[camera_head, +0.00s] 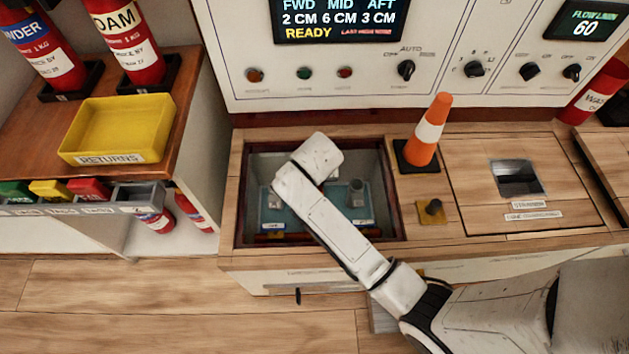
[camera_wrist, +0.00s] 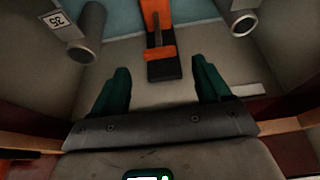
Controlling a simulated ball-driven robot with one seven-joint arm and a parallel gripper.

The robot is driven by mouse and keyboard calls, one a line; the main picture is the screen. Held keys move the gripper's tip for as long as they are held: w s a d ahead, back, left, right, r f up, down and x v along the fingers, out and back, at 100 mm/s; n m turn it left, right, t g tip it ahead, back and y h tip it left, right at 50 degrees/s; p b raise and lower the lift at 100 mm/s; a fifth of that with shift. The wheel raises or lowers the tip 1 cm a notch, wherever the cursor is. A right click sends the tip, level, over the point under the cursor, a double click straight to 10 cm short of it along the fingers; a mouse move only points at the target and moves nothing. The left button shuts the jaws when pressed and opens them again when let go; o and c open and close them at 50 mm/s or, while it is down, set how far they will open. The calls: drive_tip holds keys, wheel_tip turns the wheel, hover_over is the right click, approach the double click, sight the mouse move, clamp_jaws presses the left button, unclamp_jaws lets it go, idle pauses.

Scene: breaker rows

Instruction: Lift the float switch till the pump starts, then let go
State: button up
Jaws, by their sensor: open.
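In the wrist view an orange and black part with a small grey upright piece, which looks like the float switch (camera_wrist: 162,53), lies ahead between my fingers. My gripper (camera_wrist: 161,68) is open, with its two dark green fingers on either side of this part; I see no contact. My gripper is hidden there behind my arm. The pump is not clearly identifiable; a display (camera_head: 340,20) reads FWD 2 CM, MID 6 CM, AFT 3 CM and READY.
Grey pipe ends (camera_wrist: 83,50) stand on both sides in the well, which has close walls. An orange and white cone (camera_head: 431,130) stands right of the opening. A yellow returns tray (camera_head: 118,128) sits left. A panel with knobs (camera_head: 406,69) stands behind.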

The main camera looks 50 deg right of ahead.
drive_tip(key=shift+b+x, duration=0.8)
drive_tip(key=shift+x, duration=1.4)
